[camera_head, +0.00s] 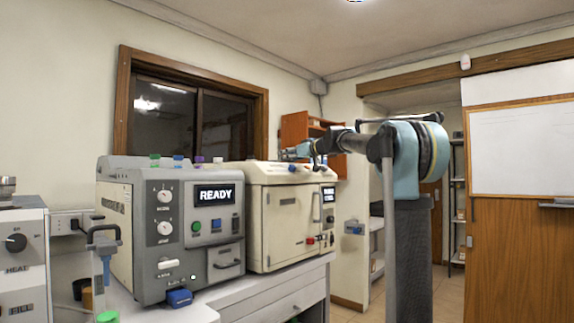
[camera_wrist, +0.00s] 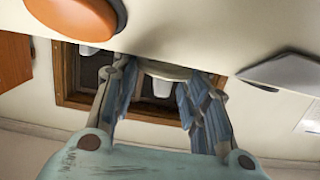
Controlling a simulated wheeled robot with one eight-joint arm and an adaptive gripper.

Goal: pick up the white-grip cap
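In the wrist view, a cap with a white grip (camera_wrist: 162,87) and a pale round base sits on the machine top, which lies along the upper part of this picture. My gripper (camera_wrist: 158,108) is open, with one finger on each side of the white grip and visible gaps. I cannot tell how far the fingertips reach past it. In the head view my gripper (camera_head: 290,153) is low over the top of the beige right-hand machine (camera_head: 283,215). The cap between the fingers cannot be made out there.
A second white piece (camera_wrist: 90,49) and a large orange disc (camera_wrist: 72,16) are left of the fingers in the wrist view. Green (camera_head: 155,160), blue (camera_head: 178,161) and purple (camera_head: 199,160) caps stand on the grey READY machine (camera_head: 130,230). A window (camera_head: 190,100) is behind.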

